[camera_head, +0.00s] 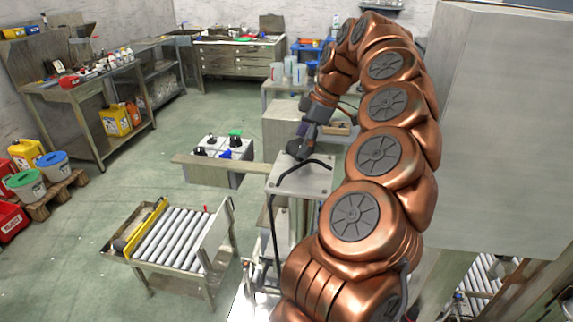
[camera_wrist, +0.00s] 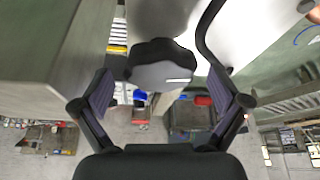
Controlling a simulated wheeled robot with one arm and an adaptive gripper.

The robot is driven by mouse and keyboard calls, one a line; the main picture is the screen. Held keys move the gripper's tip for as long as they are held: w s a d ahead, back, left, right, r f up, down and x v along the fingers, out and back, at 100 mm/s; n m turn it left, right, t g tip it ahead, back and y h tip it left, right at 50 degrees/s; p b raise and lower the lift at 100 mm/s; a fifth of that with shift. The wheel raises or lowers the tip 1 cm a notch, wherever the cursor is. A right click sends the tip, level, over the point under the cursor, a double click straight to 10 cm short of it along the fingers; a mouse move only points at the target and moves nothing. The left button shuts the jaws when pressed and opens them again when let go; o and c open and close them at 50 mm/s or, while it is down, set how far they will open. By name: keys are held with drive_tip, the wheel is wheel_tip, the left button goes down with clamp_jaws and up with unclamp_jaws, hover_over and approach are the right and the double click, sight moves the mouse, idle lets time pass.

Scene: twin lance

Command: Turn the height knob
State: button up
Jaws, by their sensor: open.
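A black lobed knob (camera_wrist: 160,66) with a grey face and a short white mark shows in the wrist view, between the two fingers. In the head view a dark knob (camera_head: 297,148) stands at the top of the grey machine (camera_head: 305,178). I cannot read a label on it. My gripper (camera_wrist: 163,90) is open, with one finger on each side of the knob and visible gaps between. In the head view my gripper (camera_head: 308,133) is just above and beside the knob, and its fingertips are hard to make out.
A bent black bar (camera_head: 316,162) arches over the machine top, close to my gripper. A control box (camera_head: 220,165) with black, blue and green knobs stands left of it, behind a pale board (camera_head: 215,171). A roller table (camera_head: 165,240) stands at front left. A large grey cabinet (camera_head: 500,130) fills the right.

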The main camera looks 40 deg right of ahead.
drive_tip(key=shift+f+m+b, duration=0.15)
drive_tip(key=shift+m+b, duration=0.35)
drive_tip(key=shift+m, duration=0.1)
drive_tip(key=m+h+b, duration=0.1)
drive_tip(key=m, duration=0.1)
drive_tip(key=shift+a+m+t, duration=0.1)
drive_tip(key=shift+m+t, duration=0.2)
drive_tip(key=shift+t, duration=0.1)
drive_tip(key=m+h+b, duration=0.1)
drive_tip(key=m, duration=0.2)
drive_tip(key=m+h+b, duration=0.1)
drive_tip(key=m, duration=0.2)
drive_tip(key=shift+s+a+t, duration=0.1)
drive_tip(key=shift+t, duration=0.2)
drive_tip(key=shift+r+m+h+p, duration=0.45)
drive_tip(key=shift+m+h+p, duration=0.15)
drive_tip(key=shift+m+p, duration=0.6)
drive_tip(key=p, duration=0.2)
drive_tip(key=m+p, duration=0.1)
drive_tip(key=p, duration=0.1)
drive_tip(key=shift+a+f+m+h, duration=0.1)
drive_tip(key=shift+f+m+h, duration=0.05)
drive_tip(key=shift+m+h, duration=0.15)
drive_tip(key=shift+m+p, duration=0.3)
drive_tip(key=shift+p, duration=0.3)
